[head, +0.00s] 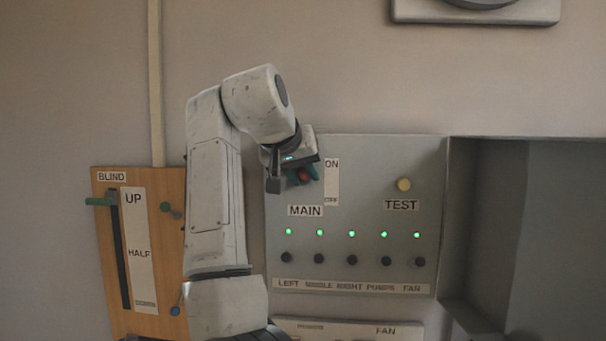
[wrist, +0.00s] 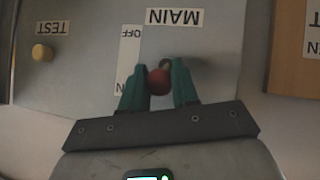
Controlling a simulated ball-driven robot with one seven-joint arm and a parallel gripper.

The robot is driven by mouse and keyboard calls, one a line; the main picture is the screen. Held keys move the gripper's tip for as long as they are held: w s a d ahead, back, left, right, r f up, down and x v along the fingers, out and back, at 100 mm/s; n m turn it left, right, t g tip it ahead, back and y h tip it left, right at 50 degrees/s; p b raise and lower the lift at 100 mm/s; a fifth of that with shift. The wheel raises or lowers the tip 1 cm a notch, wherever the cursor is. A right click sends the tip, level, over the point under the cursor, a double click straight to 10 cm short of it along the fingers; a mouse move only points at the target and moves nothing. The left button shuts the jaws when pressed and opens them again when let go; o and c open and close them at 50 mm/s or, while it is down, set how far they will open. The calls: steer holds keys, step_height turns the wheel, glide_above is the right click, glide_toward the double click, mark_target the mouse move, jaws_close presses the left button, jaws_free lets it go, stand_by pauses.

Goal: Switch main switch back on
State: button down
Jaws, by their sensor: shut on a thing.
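The main switch has a red knob (head: 303,175) on the grey panel (head: 372,155), above the MAIN label (head: 305,210). My gripper (head: 305,170) is at this knob, and its teal fingers are shut on it. In the wrist view, which is upside down, the red knob (wrist: 159,81) sits between the two fingers of my gripper (wrist: 159,88). The knob is near the ON end of the ON/OFF label strip (head: 331,182), away from the OFF end. My gripper and arm partly hide the switch in the head view.
Several green lights (head: 352,233) are lit above a row of dark knobs (head: 352,260). A yellow TEST button (head: 404,184) is at the panel's right. The wooden BLIND board (head: 150,262) with a lever (head: 99,201) is at left. A grey recess (head: 530,220) opens at right.

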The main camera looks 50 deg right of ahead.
steer(key=c, duration=1.2)
jaws_free()
steer(key=shift+w, duration=0.1)
steer(key=shift+o, duration=0.2)
steer(key=shift+a, duration=0.1)
steer(key=b+v, duration=0.2)
steer(key=v, duration=0.8)
steer(key=shift+a+r+b, duration=0.2)
steer(key=shift+r+b, duration=0.05)
steer(key=shift+b, duration=0.15)
